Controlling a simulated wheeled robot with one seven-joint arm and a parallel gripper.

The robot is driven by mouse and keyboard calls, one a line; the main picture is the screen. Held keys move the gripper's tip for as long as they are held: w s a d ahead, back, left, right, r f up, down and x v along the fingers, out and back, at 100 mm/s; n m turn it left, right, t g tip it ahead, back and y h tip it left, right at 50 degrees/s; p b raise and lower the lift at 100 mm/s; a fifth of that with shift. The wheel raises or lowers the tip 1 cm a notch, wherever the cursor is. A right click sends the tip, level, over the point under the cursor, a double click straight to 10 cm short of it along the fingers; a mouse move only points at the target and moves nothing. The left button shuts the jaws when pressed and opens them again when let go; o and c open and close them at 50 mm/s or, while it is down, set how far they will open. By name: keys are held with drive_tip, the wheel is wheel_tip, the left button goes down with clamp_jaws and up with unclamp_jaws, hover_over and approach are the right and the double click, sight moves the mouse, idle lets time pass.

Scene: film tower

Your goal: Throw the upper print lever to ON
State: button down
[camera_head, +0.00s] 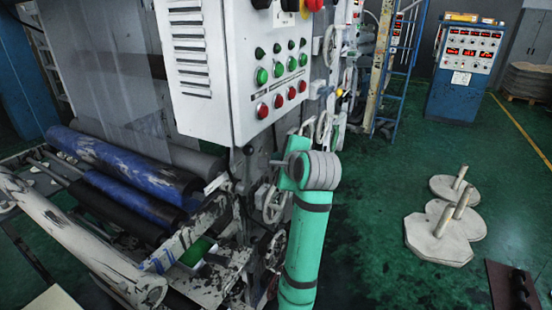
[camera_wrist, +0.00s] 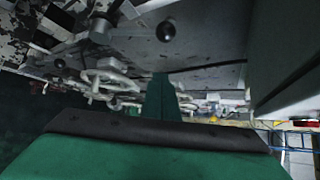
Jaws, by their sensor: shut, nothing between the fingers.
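A dark round knob (camera_wrist: 166,31) stands out from the grey machine plate in the wrist view. It may be the end of the upper print lever, but I cannot tell, and no ON mark is readable. My gripper (camera_wrist: 160,76) shows in the wrist view as a narrow green shape, shut and empty. The knob is just above its tip in the picture, and a gap shows between them. In the head view my green arm stands in front of the machine's side, below the control box. The arm hides part of that side, and the lever cannot be picked out there.
A grey control box (camera_head: 211,84) with green and red buttons overhangs the work area. Spoked handwheels (camera_wrist: 112,80) jut from the machine near my gripper. Blue rollers (camera_head: 120,160) lie to the left. Round weights with posts (camera_head: 437,238) stand on the green floor at right.

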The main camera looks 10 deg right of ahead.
sight(245, 171)
drive_tip(key=w+a, duration=0.4)
drive_tip(key=shift+w+a+f, duration=0.2)
drive_tip(key=shift+w+f, duration=0.2)
drive_tip(key=shift+s+a, duration=0.1)
idle(0.4)
